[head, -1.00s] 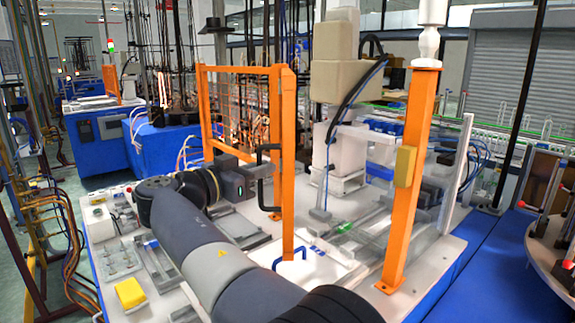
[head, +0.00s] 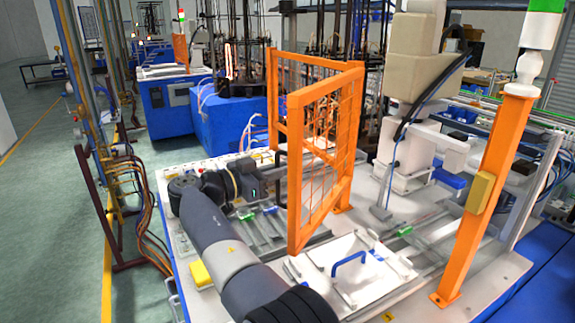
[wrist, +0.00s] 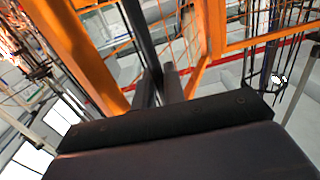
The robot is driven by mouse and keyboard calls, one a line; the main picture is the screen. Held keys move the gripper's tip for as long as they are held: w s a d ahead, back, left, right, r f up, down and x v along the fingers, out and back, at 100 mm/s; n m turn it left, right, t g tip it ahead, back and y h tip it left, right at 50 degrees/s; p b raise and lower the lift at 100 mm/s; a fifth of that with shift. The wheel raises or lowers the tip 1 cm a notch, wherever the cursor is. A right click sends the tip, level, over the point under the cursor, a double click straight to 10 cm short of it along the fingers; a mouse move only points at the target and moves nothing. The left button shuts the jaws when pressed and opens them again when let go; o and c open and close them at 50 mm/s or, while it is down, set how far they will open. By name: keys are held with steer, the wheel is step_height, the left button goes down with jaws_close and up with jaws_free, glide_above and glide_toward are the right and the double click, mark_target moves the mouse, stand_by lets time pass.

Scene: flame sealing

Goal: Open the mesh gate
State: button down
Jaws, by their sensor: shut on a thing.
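The mesh gate (head: 324,150) is an orange frame with thin wire mesh, standing above the white machine deck. Its far edge is at an orange post at the back, and its near edge stands well apart from the orange post with a yellow box (head: 483,193) at the right. A black handle (head: 281,178) sits on the gate's near upright. My gripper (head: 268,184) is at this handle, left of the gate, and shut on it. In the wrist view my gripper's fingers (wrist: 160,88) close around a dark bar, with orange frame and mesh behind. The exact grip is partly hidden.
A white tray with a blue handle (head: 349,262) lies on the deck below the gate. A beige and white machine (head: 410,110) stands behind the opening. A yellow block (head: 200,274) is at the front left. Open floor (head: 45,190) lies at the left.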

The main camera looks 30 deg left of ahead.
stand_by(0.3)
steer(key=c, duration=1.6)
jaws_free()
steer(key=shift+c, duration=0.2)
steer(key=shift+s+a, duration=0.1)
steer(key=v, duration=1)
steer(key=shift+s+a, duration=0.25)
steer(key=shift+s, duration=0.05)
steer(key=shift+c, duration=0.5)
